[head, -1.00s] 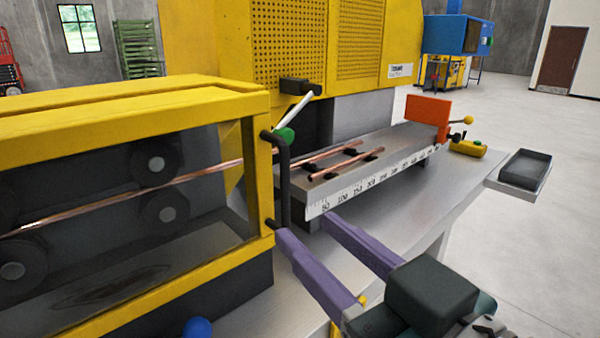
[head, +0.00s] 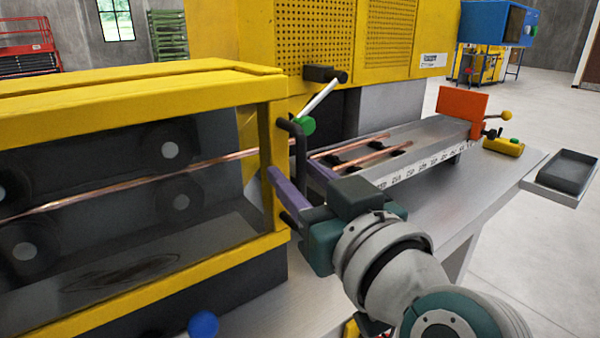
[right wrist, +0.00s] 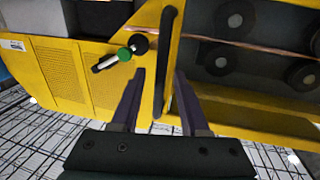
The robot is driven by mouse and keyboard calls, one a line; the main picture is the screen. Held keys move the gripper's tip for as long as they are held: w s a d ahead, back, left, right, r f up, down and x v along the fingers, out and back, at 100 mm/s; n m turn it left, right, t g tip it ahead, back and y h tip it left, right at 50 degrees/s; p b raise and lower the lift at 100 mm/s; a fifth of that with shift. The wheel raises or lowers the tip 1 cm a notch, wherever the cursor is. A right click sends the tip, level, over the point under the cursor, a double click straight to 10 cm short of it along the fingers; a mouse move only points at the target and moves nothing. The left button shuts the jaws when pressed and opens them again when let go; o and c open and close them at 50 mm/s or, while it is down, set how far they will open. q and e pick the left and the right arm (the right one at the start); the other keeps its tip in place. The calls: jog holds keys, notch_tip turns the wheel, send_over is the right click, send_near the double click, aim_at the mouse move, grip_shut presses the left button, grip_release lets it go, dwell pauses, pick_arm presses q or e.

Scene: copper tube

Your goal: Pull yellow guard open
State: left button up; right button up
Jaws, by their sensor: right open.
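The yellow guard (head: 150,93) is a yellow frame with a clear window, at the left of the head view. It also shows in the right wrist view (right wrist: 255,100). Its black upright handle (head: 301,150) stands on its right end and shows in the right wrist view (right wrist: 167,55). My right gripper (head: 291,170) is open, with its purple fingers on either side of the handle's lower part. In the right wrist view the open fingers (right wrist: 160,75) straddle the handle, with gaps visible. My left gripper is out of view.
A lever with a green knob (head: 305,126) is just above the handle. A copper tube (head: 215,161) runs behind the window past dark rollers (head: 168,152). A scaled bed (head: 430,140) with an orange block (head: 463,103) and a grey tray (head: 566,170) are to the right.

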grip_shut()
dwell(0.3)
dwell(1.1)
